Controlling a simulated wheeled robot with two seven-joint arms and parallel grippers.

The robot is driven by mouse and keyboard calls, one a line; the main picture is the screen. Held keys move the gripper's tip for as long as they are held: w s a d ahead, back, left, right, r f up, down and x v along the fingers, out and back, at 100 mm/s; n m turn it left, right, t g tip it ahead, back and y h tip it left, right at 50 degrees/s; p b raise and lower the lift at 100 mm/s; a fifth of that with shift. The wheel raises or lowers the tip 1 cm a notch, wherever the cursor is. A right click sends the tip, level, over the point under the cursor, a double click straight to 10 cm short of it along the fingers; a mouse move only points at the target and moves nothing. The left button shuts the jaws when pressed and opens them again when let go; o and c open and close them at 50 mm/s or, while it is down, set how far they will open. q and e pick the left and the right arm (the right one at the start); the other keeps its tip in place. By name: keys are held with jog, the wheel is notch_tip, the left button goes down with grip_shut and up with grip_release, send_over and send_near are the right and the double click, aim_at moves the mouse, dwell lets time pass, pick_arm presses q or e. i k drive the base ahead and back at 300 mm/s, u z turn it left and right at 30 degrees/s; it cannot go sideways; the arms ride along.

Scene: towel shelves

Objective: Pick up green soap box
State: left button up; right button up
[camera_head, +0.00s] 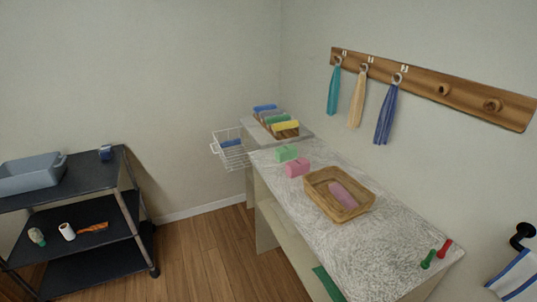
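A small green box (286,152), which looks like the green soap box, sits on the far part of the pale patterned countertop (390,240). A pink box (297,169) sits close beside it, on the near side. Neither of my grippers shows in the head view. Nothing is seen touching the green box.
A wicker basket (318,198) holding a pink bottle (343,196) stands nearer on the countertop. Small green (428,259) and red (445,248) items lie at its right end. A wire basket (232,158) sticks out behind. A black shelf cart (75,246) stands left, with open wooden floor between.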

aim_at(285, 153)
jog(key=u, duration=1.2)
jog(key=i, duration=1.2)
jog(key=z, duration=2.55)
